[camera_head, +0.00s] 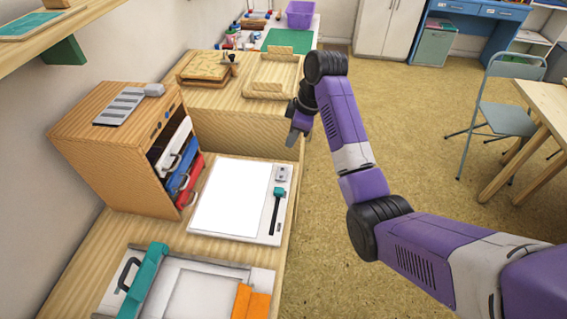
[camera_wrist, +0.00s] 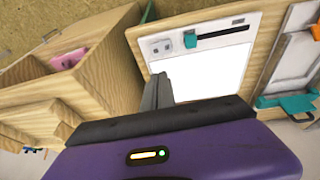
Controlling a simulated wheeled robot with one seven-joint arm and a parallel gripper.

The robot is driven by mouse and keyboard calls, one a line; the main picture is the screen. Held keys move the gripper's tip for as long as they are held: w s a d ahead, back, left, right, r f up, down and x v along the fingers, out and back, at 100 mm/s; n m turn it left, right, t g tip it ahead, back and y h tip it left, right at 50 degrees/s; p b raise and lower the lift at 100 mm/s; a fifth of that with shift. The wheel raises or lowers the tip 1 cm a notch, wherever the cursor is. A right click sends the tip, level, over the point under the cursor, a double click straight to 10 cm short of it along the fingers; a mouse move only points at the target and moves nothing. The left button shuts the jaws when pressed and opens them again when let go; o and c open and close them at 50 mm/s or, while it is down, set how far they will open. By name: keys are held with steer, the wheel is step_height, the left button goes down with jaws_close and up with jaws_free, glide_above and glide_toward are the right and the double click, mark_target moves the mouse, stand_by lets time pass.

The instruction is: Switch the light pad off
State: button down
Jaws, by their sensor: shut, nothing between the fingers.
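The light pad (camera_head: 230,199) lies flat on the wooden bench, with a bright white panel in a pale frame. On its right strip are a small grey switch block (camera_head: 282,174) and a dark slot with a teal slider (camera_head: 279,192) at the slot's far end. In the wrist view, the pad's panel (camera_wrist: 215,75), the teal slider (camera_wrist: 190,40) and the grey switch block (camera_wrist: 161,46) show beyond the fingers. My gripper (camera_head: 292,140) is shut and empty, pointing down above the bench beyond the pad's far right corner, apart from the switch. In the wrist view my gripper (camera_wrist: 158,85) partly covers the pad's edge.
A wooden cabinet (camera_head: 100,137) with coloured drawers stands left of the pad. A raised wooden block (camera_head: 225,115) with trays on top is behind it. A teal-and-orange framed press (camera_head: 185,285) lies nearer. Open floor is to the right.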

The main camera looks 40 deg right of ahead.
steer(key=p, duration=0.1)
glide_above(281, 169)
steer(key=s, duration=0.1)
step_height(281, 169, down, 11)
steer(key=shift+s+f, duration=0.1)
steer(key=shift+f, duration=0.05)
steer(key=shift+d+f, duration=0.1)
steer(key=shift+f, duration=0.55)
